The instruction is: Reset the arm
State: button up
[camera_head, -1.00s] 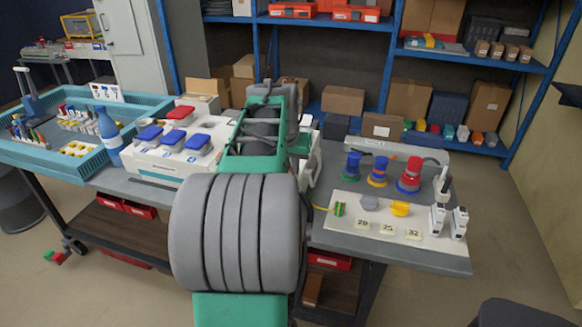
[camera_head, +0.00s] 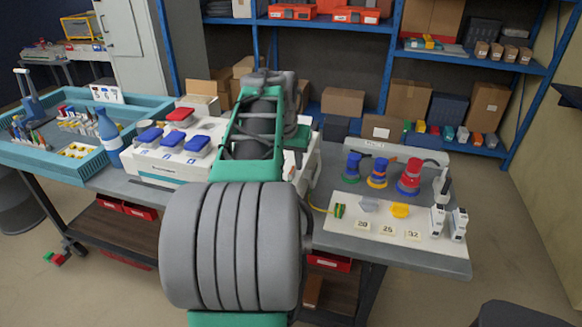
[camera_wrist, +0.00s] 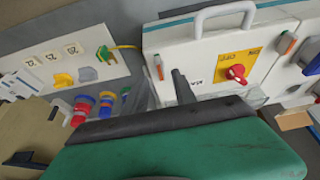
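My arm rises in the middle of the head view, with a grey ribbed joint in front and a green link behind it. The arm hides its own end there. In the wrist view a green body with a dark edge fills the lower middle. A dark finger-like part of my gripper (camera_wrist: 183,88) sticks up from it, in front of a white box (camera_wrist: 185,45) with a handle and a red switch (camera_wrist: 236,73). I cannot see two fingertips or anything held. The white socket box (camera_head: 150,168) with blue and red covers stands left of my arm.
A white board (camera_head: 345,236) with numbered tags lies on the table's right part, with coloured sockets (camera_head: 408,180) behind it. Blue shelves (camera_head: 375,70) stand behind.

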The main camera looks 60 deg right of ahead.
jog(key=v, duration=0.4)
jog(key=shift+r, duration=0.15)
jog(key=w+a+f+n+t+y+p, duration=0.15)
jog(key=w+a+n, duration=0.25)
jog(key=w+a, duration=0.55)
jog(key=w+a+f+n+t+y+p, duration=0.15)
jog(key=w+a+n, duration=0.35)
jog(key=a, duration=1)
jog(key=s+a+f+n+p, duration=0.1)
jog(key=s+a+f+n, duration=0.1)
jog(key=a, duration=0.8)
jog(key=s+a+f+n+y+p, duration=0.1)
jog(key=a+f+n, duration=0.3)
jog(key=a, duration=0.7)
jog(key=shift+s+n+g+y+p, duration=0.3)
jog(key=shift+s+n+p, duration=0.1)
jog(key=shift+n+p, duration=0.15)
